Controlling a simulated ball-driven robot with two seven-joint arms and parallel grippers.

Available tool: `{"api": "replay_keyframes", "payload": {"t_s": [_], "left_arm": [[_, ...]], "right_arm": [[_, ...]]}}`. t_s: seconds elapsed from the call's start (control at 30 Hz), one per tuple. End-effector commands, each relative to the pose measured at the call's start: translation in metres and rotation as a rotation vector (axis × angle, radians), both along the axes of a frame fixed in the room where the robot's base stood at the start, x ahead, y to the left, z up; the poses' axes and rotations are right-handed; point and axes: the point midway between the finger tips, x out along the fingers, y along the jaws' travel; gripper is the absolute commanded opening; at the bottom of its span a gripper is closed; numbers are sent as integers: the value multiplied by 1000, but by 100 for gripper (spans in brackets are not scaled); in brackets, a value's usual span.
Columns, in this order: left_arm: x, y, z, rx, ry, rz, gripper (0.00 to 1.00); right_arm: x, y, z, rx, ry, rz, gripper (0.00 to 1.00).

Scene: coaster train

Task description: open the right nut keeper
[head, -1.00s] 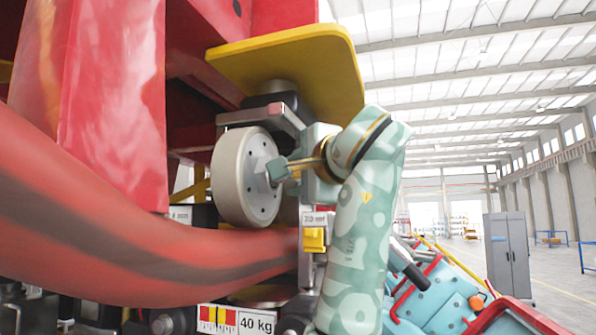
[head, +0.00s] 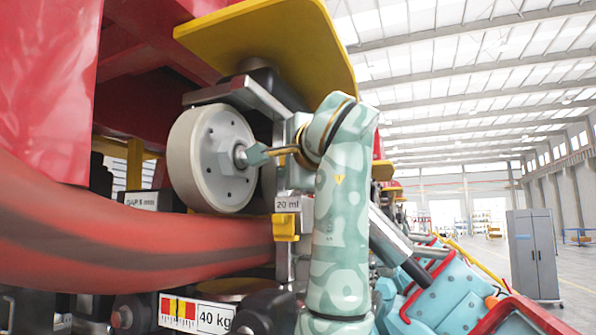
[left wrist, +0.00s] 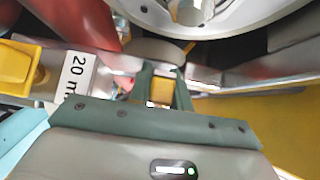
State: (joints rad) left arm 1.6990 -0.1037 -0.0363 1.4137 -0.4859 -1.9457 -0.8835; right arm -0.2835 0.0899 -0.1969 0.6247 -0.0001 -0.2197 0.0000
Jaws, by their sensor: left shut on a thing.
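A pale grey wheel (head: 212,150) with a bolted face and a centre hub hangs under a yellow plate (head: 265,40); its rim shows at the top of the left wrist view (left wrist: 240,25). My left gripper (head: 262,154) is at the wheel's hub, its arm standing to the right of the wheel. In the left wrist view, my left gripper (left wrist: 164,84) is shut with a small brass-yellow piece (left wrist: 162,91) between its fingers. The piece seems to be the nut keeper, but the fingers hide most of it. My right gripper is not in view.
A red curved beam (head: 140,250) crosses in front, below the wheel. A grey cabinet (head: 533,255) stands farther off on open floor.

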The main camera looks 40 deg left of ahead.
Motion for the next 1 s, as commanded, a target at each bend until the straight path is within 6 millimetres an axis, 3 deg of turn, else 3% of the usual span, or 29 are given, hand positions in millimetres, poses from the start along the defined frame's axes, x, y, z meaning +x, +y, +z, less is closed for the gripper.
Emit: {"api": "replay_keyframes", "payload": {"t_s": [0.13,0.3,0.33,0.4,0.77,1.0], "left_arm": [[4,1,-4,-3,11,-3,0],[4,1,-4,-3,11,-3,0],[4,1,-4,-3,11,-3,25],[3,1,-4,-3,10,-3,42],[0,-4,-4,-2,8,-2,42],[-25,-47,-8,-1,8,-7,42]], "right_arm": [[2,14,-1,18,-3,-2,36],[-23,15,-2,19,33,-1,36],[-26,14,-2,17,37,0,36],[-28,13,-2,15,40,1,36],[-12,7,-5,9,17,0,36],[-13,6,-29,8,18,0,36]]}}
